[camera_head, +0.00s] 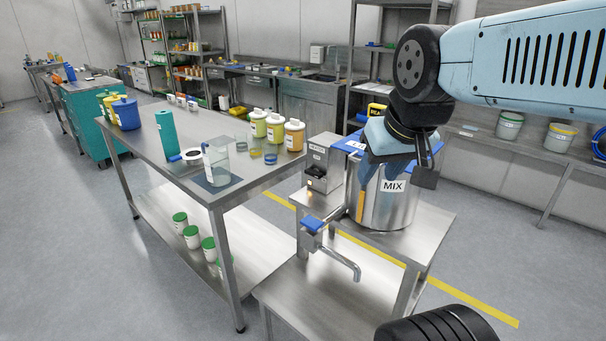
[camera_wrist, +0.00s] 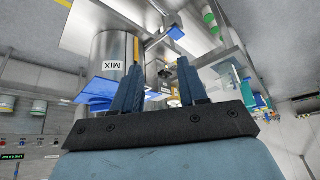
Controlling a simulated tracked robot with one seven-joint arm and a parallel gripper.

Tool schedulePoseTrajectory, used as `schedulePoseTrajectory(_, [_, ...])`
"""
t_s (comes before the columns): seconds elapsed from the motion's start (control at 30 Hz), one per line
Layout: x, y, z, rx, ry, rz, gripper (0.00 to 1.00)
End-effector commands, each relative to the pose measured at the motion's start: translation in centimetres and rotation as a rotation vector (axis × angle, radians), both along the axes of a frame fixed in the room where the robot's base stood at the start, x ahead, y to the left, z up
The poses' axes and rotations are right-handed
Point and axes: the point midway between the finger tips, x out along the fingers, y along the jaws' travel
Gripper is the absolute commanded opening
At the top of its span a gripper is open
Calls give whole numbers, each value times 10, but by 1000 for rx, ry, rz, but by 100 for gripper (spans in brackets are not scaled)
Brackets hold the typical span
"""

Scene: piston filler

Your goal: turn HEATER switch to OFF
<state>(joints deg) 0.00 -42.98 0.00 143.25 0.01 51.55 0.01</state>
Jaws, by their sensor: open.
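The label is too small to read surely, and the switch's position cannot be made out. My gripper (camera_head: 362,200) hangs in front of the steel pot marked MIX (camera_head: 398,205), to the right of the heater box, fingers pointing down. The pot (camera_wrist: 113,50) shows upside down beside the left finger.
A tap with a blue handle (camera_head: 313,224) juts out below the pot. A blue lid (camera_head: 350,142) tops the pot. The steel table (camera_head: 160,150) at left holds jars and a clear beaker (camera_head: 217,163). Open floor (camera_head: 130,280) lies at lower left.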

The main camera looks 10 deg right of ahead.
Motion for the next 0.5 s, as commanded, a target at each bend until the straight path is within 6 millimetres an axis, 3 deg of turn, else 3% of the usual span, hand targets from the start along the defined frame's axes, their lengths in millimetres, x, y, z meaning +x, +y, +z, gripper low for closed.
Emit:
schedulePoseTrajectory(0.13, [9, 4, 2, 20, -14, -8, 43])
schedulePoseTrajectory(0.23, [28, 7, 5, 58, -41, -24, 43])
schedulePoseTrajectory(0.5, [110, 39, 16, 244, -162, -135, 43])
